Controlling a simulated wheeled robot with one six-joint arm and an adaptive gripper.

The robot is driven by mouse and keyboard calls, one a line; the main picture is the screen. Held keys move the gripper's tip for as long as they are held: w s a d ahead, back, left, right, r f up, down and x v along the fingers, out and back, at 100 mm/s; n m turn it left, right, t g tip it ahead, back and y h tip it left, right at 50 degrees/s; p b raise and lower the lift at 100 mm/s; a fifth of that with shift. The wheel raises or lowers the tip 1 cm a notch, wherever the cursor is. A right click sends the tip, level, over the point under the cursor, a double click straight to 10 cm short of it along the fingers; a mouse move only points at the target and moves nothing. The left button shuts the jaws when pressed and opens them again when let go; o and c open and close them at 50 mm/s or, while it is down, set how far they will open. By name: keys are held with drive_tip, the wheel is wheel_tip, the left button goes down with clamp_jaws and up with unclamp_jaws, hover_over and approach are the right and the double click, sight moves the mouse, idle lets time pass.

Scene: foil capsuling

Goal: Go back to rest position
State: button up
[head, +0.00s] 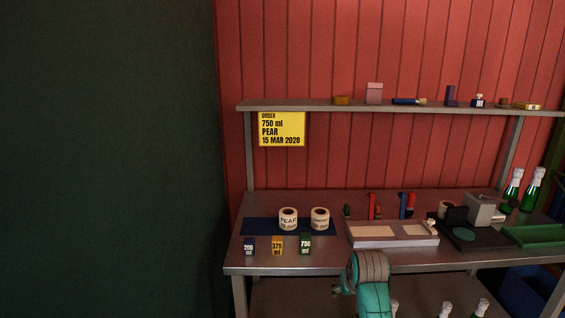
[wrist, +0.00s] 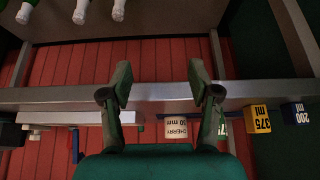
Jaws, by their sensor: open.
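My gripper (wrist: 160,73) shows in the wrist view with its two dark fingers spread apart and nothing between them. It is in front of the workbench's metal front edge (wrist: 60,95), which runs across behind the fingers. In the head view my teal arm is at the bottom centre, in front of the workbench (head: 255,258); I cannot make out the fingers there. In the wrist view the scene is upside down, and a label roll marked CHERRY (wrist: 176,127) shows beyond the edge.
Size blocks (head: 277,245) stand near the bench's front left, before label rolls (head: 289,219) on a blue mat (head: 258,226). A pale tray (head: 392,241) and green bottles (head: 532,192) are farther right. A shelf (head: 320,106) with a yellow order sign (head: 282,129) hangs above. Bottles (wrist: 81,12) stand below.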

drive_tip(key=s+f+t, duration=0.3)
drive_tip(key=s+f, duration=1.6)
drive_tip(key=s+f+t, duration=0.1)
drive_tip(key=s+t, duration=0.1)
drive_tip(key=s, duration=1.5)
drive_tip(key=s+r+t, duration=0.2)
drive_tip(key=s+r, duration=0.7)
drive_tip(key=s, duration=0.3)
drive_tip(key=s+r+t, duration=0.1)
drive_tip(key=s+r, duration=0.8)
drive_tip(key=s, duration=0.2)
drive_tip(key=shift+s+t, duration=0.35)
drive_tip(key=shift+t, duration=0.05)
